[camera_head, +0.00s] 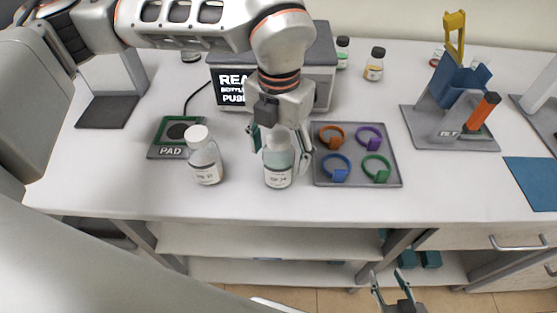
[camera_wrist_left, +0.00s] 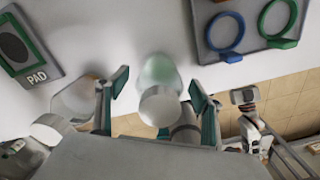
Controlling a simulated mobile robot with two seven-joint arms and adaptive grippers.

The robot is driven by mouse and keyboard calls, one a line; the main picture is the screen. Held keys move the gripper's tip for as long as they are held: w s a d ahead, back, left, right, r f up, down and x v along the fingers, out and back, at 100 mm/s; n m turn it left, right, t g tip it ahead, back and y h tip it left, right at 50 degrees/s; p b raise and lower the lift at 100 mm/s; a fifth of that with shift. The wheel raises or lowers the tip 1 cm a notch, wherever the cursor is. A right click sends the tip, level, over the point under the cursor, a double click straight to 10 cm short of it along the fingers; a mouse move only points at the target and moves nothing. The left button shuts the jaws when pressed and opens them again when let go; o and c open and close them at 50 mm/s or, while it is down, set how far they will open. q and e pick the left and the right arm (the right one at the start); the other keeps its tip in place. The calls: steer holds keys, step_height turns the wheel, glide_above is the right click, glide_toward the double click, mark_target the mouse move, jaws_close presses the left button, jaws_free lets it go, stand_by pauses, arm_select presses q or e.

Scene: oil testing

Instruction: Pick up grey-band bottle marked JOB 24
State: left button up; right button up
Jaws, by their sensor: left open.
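A clear bottle with a white cap and a white label (camera_head: 278,178) stands upright near the table's front edge. Its label seems to read JOB 24, but the print is small. I cannot make out a grey band. My left gripper (camera_head: 280,148) is open above and around this bottle, with a finger on either side. In the left wrist view the bottle's cap (camera_wrist_left: 160,106) lies between the open fingers (camera_wrist_left: 159,98); I cannot tell whether they touch it. A similar white-capped bottle (camera_head: 206,166) stands to the left, its label unclear. My right gripper (camera_head: 389,280) is open and empty, low before the table.
A grey tray (camera_head: 348,179) with orange, purple, blue and green rings lies close right of the bottle. A green-edged PAD (camera_head: 170,150) and a display box (camera_head: 322,72) are behind. A stand with blue and orange parts (camera_head: 455,143) is farther right. Small bottles stand behind.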

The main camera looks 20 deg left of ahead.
arm_select(q)
steer(key=c, duration=1.5)
steer(key=shift+c, duration=0.2)
steer(key=shift+r, duration=0.2)
